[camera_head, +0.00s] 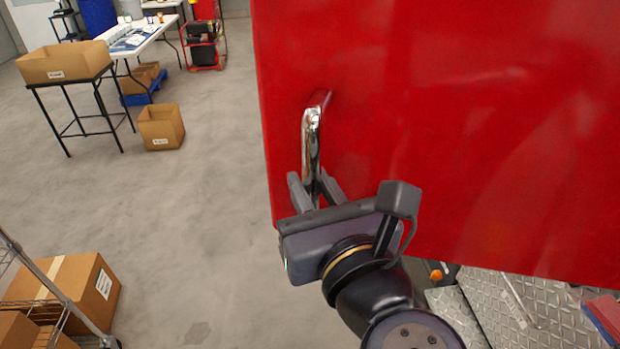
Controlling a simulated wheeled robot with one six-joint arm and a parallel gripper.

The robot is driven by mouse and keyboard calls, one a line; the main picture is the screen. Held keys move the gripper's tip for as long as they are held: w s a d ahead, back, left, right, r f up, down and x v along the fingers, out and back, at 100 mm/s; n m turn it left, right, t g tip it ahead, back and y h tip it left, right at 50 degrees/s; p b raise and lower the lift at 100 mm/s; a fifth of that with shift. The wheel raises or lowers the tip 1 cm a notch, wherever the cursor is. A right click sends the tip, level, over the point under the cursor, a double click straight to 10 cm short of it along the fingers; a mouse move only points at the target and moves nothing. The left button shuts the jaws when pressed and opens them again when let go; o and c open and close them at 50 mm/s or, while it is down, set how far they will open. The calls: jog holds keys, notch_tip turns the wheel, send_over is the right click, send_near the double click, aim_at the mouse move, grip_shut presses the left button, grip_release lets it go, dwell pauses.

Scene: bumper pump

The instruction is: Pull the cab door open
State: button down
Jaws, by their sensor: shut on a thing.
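The red cab door (450,110) fills the upper right of the head view. A chrome handle (311,135) stands upright near the door's left edge. My gripper (316,188) comes up from below, with its two fingers around the lower part of the handle, shut on it. The handle's lower end is hidden by the fingers and gripper body. Whether the door stands ajar cannot be told from this view.
Diamond-plate steps (505,300) lie below the door at lower right. A wire shelf (50,290) with cardboard boxes stands at lower left. A cardboard box (161,127) sits on the floor farther back, near a white table (140,38). The grey floor left of the door is open.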

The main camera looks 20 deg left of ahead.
jog(key=c, duration=1.3)
grip_release()
jog(key=shift+c, duration=0.2)
jog(key=shift+v, duration=5.3)
